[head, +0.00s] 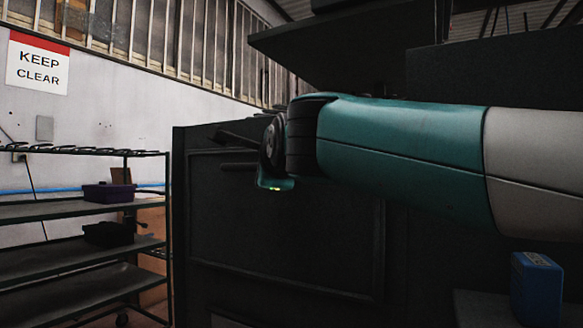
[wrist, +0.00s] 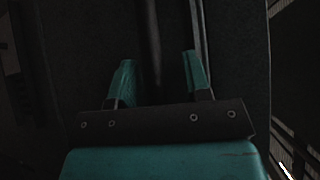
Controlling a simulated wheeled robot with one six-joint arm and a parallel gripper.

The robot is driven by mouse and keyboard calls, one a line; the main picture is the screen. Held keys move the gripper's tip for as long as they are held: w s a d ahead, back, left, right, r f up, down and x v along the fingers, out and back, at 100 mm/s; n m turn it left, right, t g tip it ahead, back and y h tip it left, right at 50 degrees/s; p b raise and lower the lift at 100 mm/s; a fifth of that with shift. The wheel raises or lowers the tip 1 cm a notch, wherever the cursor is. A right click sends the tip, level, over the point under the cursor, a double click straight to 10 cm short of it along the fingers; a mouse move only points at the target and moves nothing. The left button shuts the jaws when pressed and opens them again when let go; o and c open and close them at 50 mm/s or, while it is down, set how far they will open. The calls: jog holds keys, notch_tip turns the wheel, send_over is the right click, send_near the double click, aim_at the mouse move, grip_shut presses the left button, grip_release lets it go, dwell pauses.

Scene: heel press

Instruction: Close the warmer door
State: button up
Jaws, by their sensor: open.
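The warmer door (head: 280,235) is a large dark panel with a raised frame, in the middle of the head view behind my teal arm. A dark bar, likely its handle (head: 238,166), sticks out at the panel's upper left, close to my gripper. In the wrist view my gripper (wrist: 158,75) is open, with its two teal fingers apart. A dark vertical bar (wrist: 150,45) lies between and beyond the fingertips. I cannot tell whether the fingers touch it. In the head view my gripper's fingers are mostly hidden by the wrist. Whether the door stands ajar is unclear.
A metal shelf rack (head: 75,208) with a purple bin (head: 108,193) and a black bin (head: 108,233) stands at the left. A blue box (head: 537,288) sits on a dark surface at the lower right. A dark slanted panel (head: 335,55) hangs above my arm.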

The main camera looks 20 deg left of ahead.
jog(key=shift+s, duration=0.1)
jog(key=shift+s+d, duration=0.2)
jog(key=shift+s, duration=0.15)
jog(key=b+v, duration=0.3)
jog(key=v, duration=1.3)
jog(key=shift+d+b, duration=0.25)
jog(key=shift+b, duration=0.1)
jog(key=shift+s, duration=0.15)
